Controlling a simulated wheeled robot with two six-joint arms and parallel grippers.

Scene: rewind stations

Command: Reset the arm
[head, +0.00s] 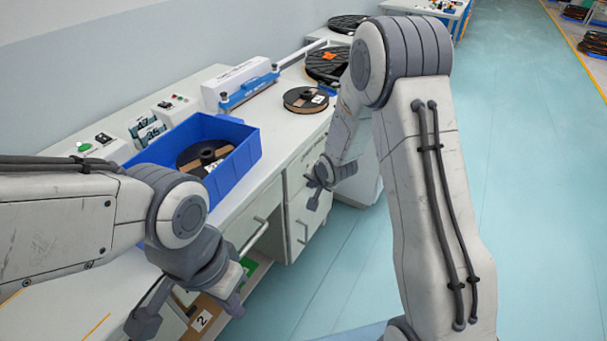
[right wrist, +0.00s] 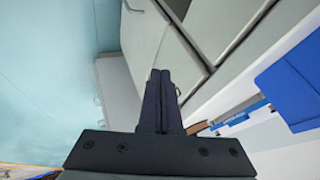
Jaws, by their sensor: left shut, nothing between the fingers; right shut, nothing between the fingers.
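My right arm rises large at the right of the head view and bends down at its top. Its gripper (head: 314,192) hangs beside the white drawer fronts, clear of the bench top. In the right wrist view its two dark fingers (right wrist: 160,78) lie together, shut with nothing between them. My left arm comes in from the left edge, over the near part of the bench. Its gripper (head: 186,312) points down by the bench's front edge, shut and empty; its fingertips are hard to make out.
A blue bin (head: 233,163) holding a dark reel (head: 187,156) stands on the white bench, close behind my left wrist. Another reel (head: 305,99) lies farther along. A drawer cabinet (head: 300,222) is below. The teal floor (head: 530,150) at right is clear.

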